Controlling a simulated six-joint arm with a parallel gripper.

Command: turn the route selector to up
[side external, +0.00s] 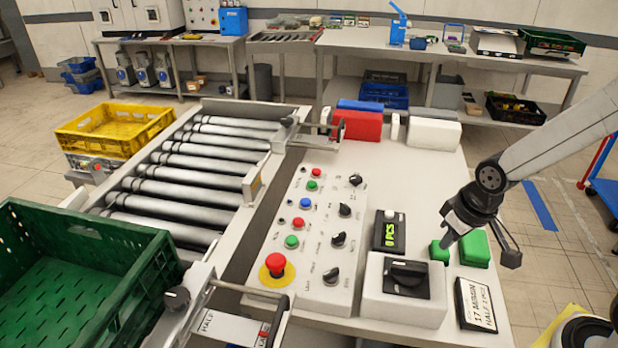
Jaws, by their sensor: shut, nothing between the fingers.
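A large black rotary selector (405,274) sits on a white box at the front of the table; it may be the route selector, but I cannot read a label naming it. Its handle lies roughly sideways in the picture. Smaller black knobs stand on the control panel (322,262): one at the top (355,180), two below it (345,210) (338,240), and one at the bottom (331,276). My gripper (448,239) is shut and empty, above and to the right of the large selector, close to a green block, and apart from the selector.
A red emergency button (276,264) and several coloured buttons share the panel. A counter display (389,231), green blocks (474,247) and a sign card (475,304) surround the white box. The roller conveyor (190,170), yellow crate (115,130) and green crate (150,262) are left.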

